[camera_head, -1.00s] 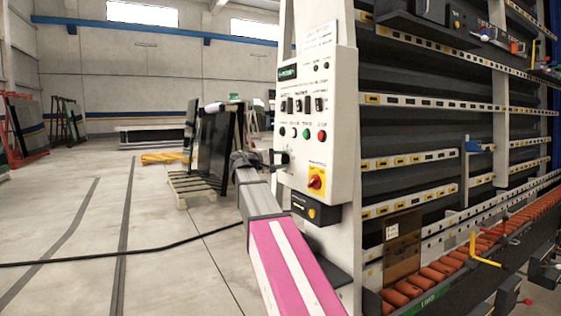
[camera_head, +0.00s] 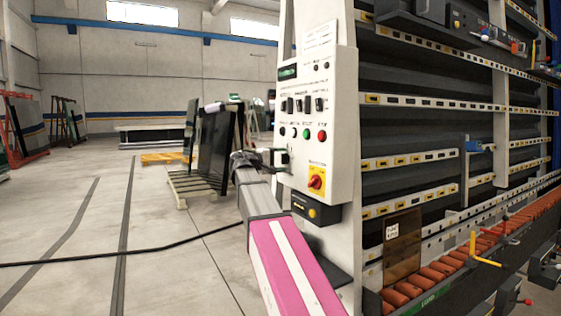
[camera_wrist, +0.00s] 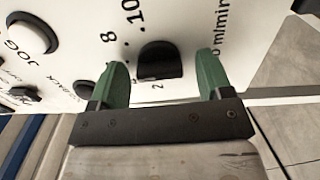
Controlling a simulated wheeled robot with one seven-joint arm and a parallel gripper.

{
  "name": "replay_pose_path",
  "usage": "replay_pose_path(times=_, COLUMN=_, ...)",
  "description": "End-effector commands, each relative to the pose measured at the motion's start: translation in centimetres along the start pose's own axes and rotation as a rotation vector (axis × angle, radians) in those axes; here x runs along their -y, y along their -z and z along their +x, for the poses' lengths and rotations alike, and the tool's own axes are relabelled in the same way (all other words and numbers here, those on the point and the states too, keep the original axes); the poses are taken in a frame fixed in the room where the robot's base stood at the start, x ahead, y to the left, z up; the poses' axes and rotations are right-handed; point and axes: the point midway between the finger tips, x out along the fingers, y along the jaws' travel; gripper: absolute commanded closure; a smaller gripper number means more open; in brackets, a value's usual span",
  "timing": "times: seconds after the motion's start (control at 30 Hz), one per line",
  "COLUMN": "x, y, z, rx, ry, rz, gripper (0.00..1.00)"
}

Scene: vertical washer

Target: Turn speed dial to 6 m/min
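The black speed dial (camera_wrist: 160,62) is on the white control panel (camera_wrist: 215,85) in the wrist view. The printed numbers 2, 8 and 10 and "m/min" show around it. My gripper (camera_wrist: 163,66) has two green fingers, one on each side of the dial. A gap shows between the dial and each finger, so the gripper looks open around it. Whether the fingers touch the panel I cannot tell. In the head view my gripper (camera_head: 277,157) is at the lower left edge of the panel (camera_head: 340,120). The dial's pointer mark cannot be made out.
A round JOG button (camera_wrist: 33,36) and a small black knob (camera_wrist: 85,90) sit left of the dial in the wrist view. In the head view, a red rotary switch on yellow (camera_head: 316,181) is right of my gripper. Open floor (camera_head: 80,225) lies to the left.

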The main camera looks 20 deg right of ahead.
Motion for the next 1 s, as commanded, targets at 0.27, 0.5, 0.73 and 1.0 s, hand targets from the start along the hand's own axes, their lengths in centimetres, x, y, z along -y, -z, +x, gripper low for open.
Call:
replay_pose_path(times=0.27, x=0.0, y=0.0, z=-1.7, rx=-0.003, ry=-0.001, rz=0.0, gripper=0.28)
replay_pose_path(times=0.5, x=0.0, y=0.0, z=-6.0, rx=-0.003, ry=-0.001, rz=0.0, gripper=0.28)
replay_pose_path(times=0.73, x=0.0, y=0.0, z=-9.5, rx=-0.002, ry=0.0, rz=0.0, gripper=0.28)
replay_pose_path(times=1.0, x=0.0, y=0.0, z=-10.9, rx=0.0, ry=0.0, rz=0.0, gripper=0.28)
